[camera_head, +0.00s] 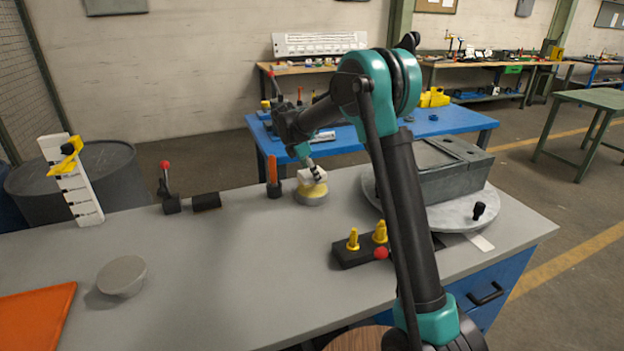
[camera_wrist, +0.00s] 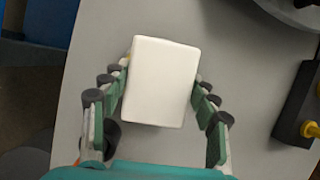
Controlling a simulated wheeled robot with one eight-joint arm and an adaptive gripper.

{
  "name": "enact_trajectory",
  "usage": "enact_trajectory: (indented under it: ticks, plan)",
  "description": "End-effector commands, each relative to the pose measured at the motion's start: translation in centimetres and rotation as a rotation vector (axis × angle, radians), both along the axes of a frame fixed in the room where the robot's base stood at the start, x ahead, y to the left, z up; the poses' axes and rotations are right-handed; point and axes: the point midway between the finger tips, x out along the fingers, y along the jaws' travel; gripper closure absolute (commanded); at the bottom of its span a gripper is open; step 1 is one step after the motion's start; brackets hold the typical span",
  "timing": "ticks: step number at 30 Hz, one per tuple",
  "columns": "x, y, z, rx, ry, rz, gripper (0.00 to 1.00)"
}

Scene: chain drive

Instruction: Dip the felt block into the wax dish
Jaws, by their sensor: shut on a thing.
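The felt block (camera_wrist: 160,82), a plain white block, is held between the two fingers of my gripper (camera_wrist: 160,100) in the wrist view. In the head view my gripper (camera_head: 312,170) points down with the white block (camera_head: 308,176) at its tip, right at the round wax dish (camera_head: 312,199) with yellow wax on top. The block overlaps the yellow wax in the picture; I cannot tell whether it touches. In the wrist view the block hides almost all of the dish, with only a sliver of yellow at its left edge.
An orange-handled tool (camera_head: 273,172) stands just left of the dish. A black block with yellow pegs (camera_head: 353,253) is nearer, and a grey vise-like block on a round plate (camera_head: 440,175) stands right. A grey round piece (camera_head: 121,276) sits front left. The bench middle is clear.

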Motion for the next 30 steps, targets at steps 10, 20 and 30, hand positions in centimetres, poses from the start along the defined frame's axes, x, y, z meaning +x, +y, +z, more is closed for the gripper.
enact_trajectory:
  ticks: [10, 20, 30]
  plan:
    - [0.0, 0.0, 2.6, 0.000, 0.000, 0.000, 0.63]
    - [0.0, 0.0, 3.6, 0.000, 0.000, 0.000, 0.63]
    - [0.0, 0.0, 3.5, 0.000, 0.000, 0.000, 0.63]
